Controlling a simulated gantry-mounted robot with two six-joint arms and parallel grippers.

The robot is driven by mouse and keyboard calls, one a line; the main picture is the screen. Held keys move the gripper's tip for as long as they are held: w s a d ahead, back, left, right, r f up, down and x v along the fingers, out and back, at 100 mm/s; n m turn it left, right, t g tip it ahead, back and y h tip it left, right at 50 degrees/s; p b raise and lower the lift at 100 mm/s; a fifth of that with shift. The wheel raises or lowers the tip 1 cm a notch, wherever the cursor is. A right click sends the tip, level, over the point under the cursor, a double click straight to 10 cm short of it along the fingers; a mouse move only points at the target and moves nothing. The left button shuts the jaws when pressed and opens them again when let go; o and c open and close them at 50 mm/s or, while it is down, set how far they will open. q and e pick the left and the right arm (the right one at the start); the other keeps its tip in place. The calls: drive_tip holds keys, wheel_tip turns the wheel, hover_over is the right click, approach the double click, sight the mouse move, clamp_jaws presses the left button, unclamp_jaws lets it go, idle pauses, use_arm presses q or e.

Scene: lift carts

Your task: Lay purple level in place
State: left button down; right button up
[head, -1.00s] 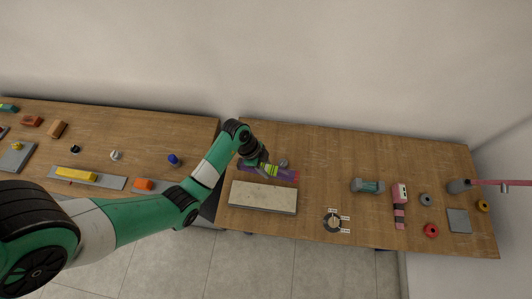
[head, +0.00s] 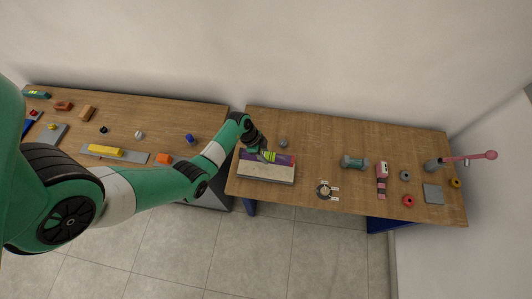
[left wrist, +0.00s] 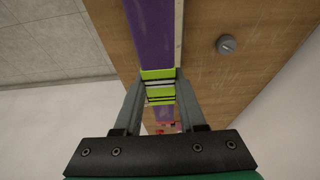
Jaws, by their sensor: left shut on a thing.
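The purple level (head: 285,160) is a long bar with a yellow-green middle. My left gripper (head: 266,156) is shut around that middle. In the head view the level lies along the back edge of a pale slab (head: 266,175) and overlaps it. I cannot tell whether it touches the slab or hangs just above it. In the left wrist view the purple level (left wrist: 153,32) runs up between the fingers of my left gripper (left wrist: 158,88), with its vial section at the fingertips. The fingers hide part of the level. My right gripper is not in view.
A grey knob (head: 283,141) stands on the wooden table (head: 320,135) behind the level. Further right are a teal-grey tool (head: 354,162), a pink tool (head: 382,180), a round dial (head: 325,190) and several rings. A second table with small parts is at left.

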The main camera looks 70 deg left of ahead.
use_arm(q)
drive_tip(key=shift+r, duration=0.2)
wheel_tip(320, 180, down, 8)
drive_tip(key=b, duration=0.5)
drive_tip(key=shift+f+b, duration=0.4)
drive_tip(key=shift+f, duration=0.25)
idle(0.4)
drive_tip(key=shift+c, duration=2)
unclamp_jaws()
drive_tip(key=p+v, duration=0.5)
drive_tip(key=v, duration=0.5)
drive_tip(key=shift+r, duration=0.35)
drive_tip(key=shift+s+a+r, duration=0.1)
drive_tip(key=shift+s+r, duration=0.15)
drive_tip(key=shift+r, duration=0.15)
